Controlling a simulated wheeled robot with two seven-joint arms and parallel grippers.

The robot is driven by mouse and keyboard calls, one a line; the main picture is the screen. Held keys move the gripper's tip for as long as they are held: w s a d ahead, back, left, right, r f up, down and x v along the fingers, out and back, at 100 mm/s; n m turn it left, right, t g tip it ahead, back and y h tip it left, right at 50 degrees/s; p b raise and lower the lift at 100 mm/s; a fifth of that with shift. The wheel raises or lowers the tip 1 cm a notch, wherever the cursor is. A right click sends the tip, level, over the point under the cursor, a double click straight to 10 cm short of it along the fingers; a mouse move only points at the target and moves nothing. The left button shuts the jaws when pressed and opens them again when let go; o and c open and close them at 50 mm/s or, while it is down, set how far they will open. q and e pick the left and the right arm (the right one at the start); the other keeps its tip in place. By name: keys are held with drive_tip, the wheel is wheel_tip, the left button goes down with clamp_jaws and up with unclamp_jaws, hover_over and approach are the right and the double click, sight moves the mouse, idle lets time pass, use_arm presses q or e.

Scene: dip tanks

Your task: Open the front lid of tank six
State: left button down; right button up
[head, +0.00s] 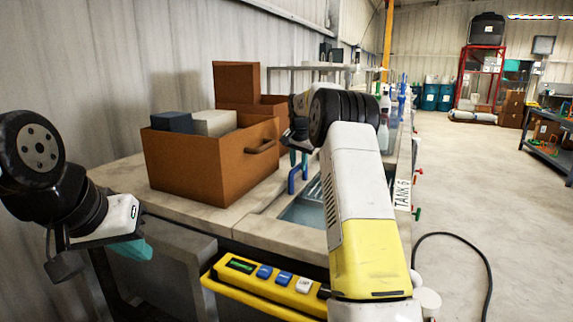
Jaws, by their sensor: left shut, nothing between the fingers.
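The TANK 6 label (402,194) is on the right side of the bench, beside my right arm. A blue-grey recessed surface (304,213) shows left of that arm; I cannot tell whether it is a lid or liquid. A blue handle (296,179) stands at its far left edge. My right gripper (298,157) points down just above and behind this handle; its fingers are small and partly hidden, and contact is unclear. My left gripper (134,250) is shut and empty at the left, beside the bench's near left corner. My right arm hides much of the tank.
An open brown box (205,172) with a handle holds blue and grey blocks on the bench. Another brown box stands behind it. A black cable (470,240) lies on the open floor at right.

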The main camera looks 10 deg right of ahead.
drive_tip(key=shift+o, duration=0.9)
drive_tip(key=v, duration=0.7)
drive_tip(key=shift+s+r, duration=0.2)
drive_tip(key=shift+r, duration=0.15)
drive_tip(key=shift+s, duration=0.1)
drive_tip(key=s+a+r+n+t+y, duration=0.1)
drive_tip(key=s+a+r+n, duration=0.2)
drive_tip(key=s, duration=0.8)
drive_tip(key=s+a+r+n+y, duration=0.1)
drive_tip(key=s+a+r, duration=0.25)
drive_tip(key=s, duration=0.75)
drive_tip(key=s+a+f+n, duration=0.1)
drive_tip(key=s+f, duration=0.1)
drive_tip(key=s, duration=0.5)
drive_tip(key=s+a+f+n, duration=0.2)
drive_tip(key=s+f, duration=0.1)
drive_tip(key=s, duration=0.5)
drive_tip(key=s+a+f+n+y, duration=0.1)
drive_tip(key=s+f, duration=0.2)
drive_tip(key=s, duration=0.5)
drive_tip(key=shift+s+a, duration=0.25)
drive_tip(key=shift+a, duration=0.05)
